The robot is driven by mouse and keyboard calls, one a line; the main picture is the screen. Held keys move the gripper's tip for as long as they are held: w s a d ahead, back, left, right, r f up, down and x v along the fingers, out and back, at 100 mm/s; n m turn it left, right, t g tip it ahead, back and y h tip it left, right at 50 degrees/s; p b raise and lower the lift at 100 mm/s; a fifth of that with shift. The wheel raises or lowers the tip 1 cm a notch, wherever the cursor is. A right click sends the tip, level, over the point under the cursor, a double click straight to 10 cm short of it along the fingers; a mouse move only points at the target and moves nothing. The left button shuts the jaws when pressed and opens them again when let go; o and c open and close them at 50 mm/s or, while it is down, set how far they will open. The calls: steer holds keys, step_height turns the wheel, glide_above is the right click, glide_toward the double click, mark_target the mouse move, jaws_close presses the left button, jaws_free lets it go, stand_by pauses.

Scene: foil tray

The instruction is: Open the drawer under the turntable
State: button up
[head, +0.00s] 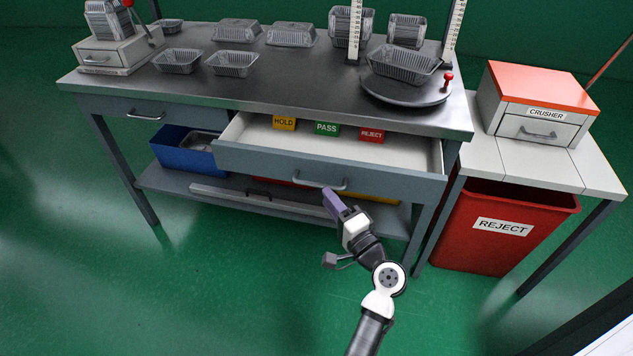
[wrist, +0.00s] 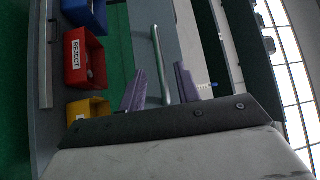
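The turntable (head: 405,92) is a dark round disc on the right of the steel bench, with a foil tray (head: 403,64) and a red-knobbed post on it. The grey drawer (head: 250,160) below it stands pulled out, its light interior showing. Its bar handle (head: 320,186) is on the front face and also shows in the wrist view (wrist: 158,50). My gripper (head: 333,203) is at the handle's right part. In the wrist view its purple fingers (wrist: 161,85) are apart, with the bar between them and a gap on each side.
HOLD (head: 284,123), PASS (head: 327,128) and REJECT (head: 372,135) blocks sit in the drawer. A closed drawer (head: 146,112) is at left. A blue bin (head: 180,155) is on the lower shelf. A red reject bin (head: 490,245) stands right, beneath the crusher (head: 540,128) table. Floor in front is clear.

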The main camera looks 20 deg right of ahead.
mark_target(318, 185)
steer(key=x, duration=0.6)
steer(key=shift+p, duration=0.4)
steer(key=shift+c, duration=0.4)
jaws_close()
